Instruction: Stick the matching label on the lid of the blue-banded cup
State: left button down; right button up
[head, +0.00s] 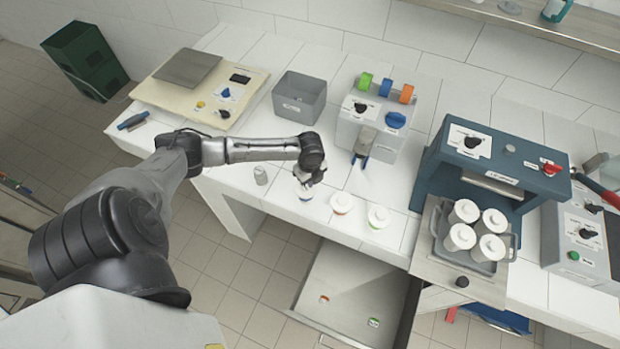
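Three white-lidded cups stand in a row near the front edge of the white counter. The left one is the blue-banded cup (305,193), the middle one has an orange band (341,203), and the right one has a green band (378,217). My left gripper (309,180) points down just above the blue-banded cup and partly hides its lid. I cannot tell whether its fingers are open, or whether they hold a label. The label machine (375,125) behind the cups carries a green, a blue and an orange roll. My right gripper is not in view.
A small grey canister (261,175) stands left of the cups. A grey bin (300,97) is behind. An open drawer (350,285) juts out below the counter. A blue press (490,160) with a tray of several white-lidded cups stands to the right.

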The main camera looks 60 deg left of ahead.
pick_arm(q)
jog(key=shift+f, duration=0.25)
dwell(0.4)
jog(key=c, duration=1.3)
grip_release()
jog(key=shift+c, duration=0.2)
jog(key=shift+r, duration=0.1)
notch_tip(320, 180, up, 14)
